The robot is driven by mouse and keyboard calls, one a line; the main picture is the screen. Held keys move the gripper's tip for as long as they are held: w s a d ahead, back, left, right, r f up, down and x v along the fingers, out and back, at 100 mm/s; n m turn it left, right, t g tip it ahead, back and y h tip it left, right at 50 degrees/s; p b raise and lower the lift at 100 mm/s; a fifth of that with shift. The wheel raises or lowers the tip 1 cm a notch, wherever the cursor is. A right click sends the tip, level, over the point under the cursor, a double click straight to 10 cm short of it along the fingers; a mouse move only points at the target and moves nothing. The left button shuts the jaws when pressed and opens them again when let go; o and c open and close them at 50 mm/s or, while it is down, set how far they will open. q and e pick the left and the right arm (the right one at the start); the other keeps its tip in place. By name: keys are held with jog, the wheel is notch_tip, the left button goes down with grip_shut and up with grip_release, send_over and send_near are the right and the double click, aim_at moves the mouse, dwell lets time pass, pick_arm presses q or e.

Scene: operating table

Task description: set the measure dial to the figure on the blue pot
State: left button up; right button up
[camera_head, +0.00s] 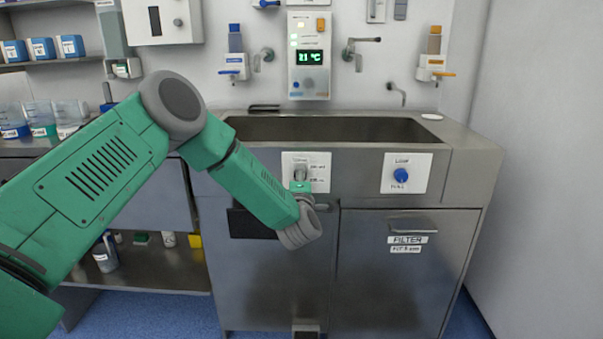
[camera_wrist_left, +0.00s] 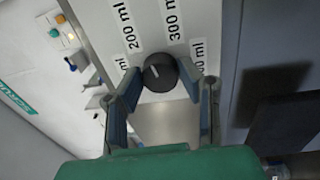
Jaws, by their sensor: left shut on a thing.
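The measure dial (camera_wrist_left: 160,73) is a dark round knob with a short pale mark, on a white plate (camera_head: 322,160) on the sink cabinet's front. In the left wrist view, labels reading 200 ml and 300 ml stand around it, with others partly cut off or hidden. The pale mark lies left of the knob's middle; its exact setting is unclear. My left gripper (camera_wrist_left: 160,88) is shut on the knob, one finger on each side. In the head view my arm partly hides the dial. A blue-based clear pot (camera_head: 13,122) stands at the far left; its figure is unreadable. My right gripper is out of view.
Other clear pots (camera_head: 40,118) stand beside it, and blue boxes (camera_head: 42,48) sit on the shelf above. A second plate with a blue knob (camera_head: 401,175) is to the right, above the FILTER door (camera_head: 407,260). The sink (camera_head: 330,130) lies behind the cabinet front.

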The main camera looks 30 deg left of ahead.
pick_arm(q)
jog(key=shift+a+m+h+p, duration=0.1)
jog(key=shift+m+h+p, duration=0.1)
jog(key=shift+m+p, duration=1.35)
jog(key=shift+a+m+h+p, duration=0.15)
jog(key=shift+m+p, duration=0.35)
jog(key=shift+m, duration=1.95)
jog(key=o, duration=1.1)
jog(key=shift+o, duration=0.2)
jog(key=shift+w+f+m, duration=0.1)
jog(key=shift+m, duration=0.2)
jog(key=v, duration=1.2)
jog(key=shift+f, duration=0.2)
jog(key=shift+a, duration=0.15)
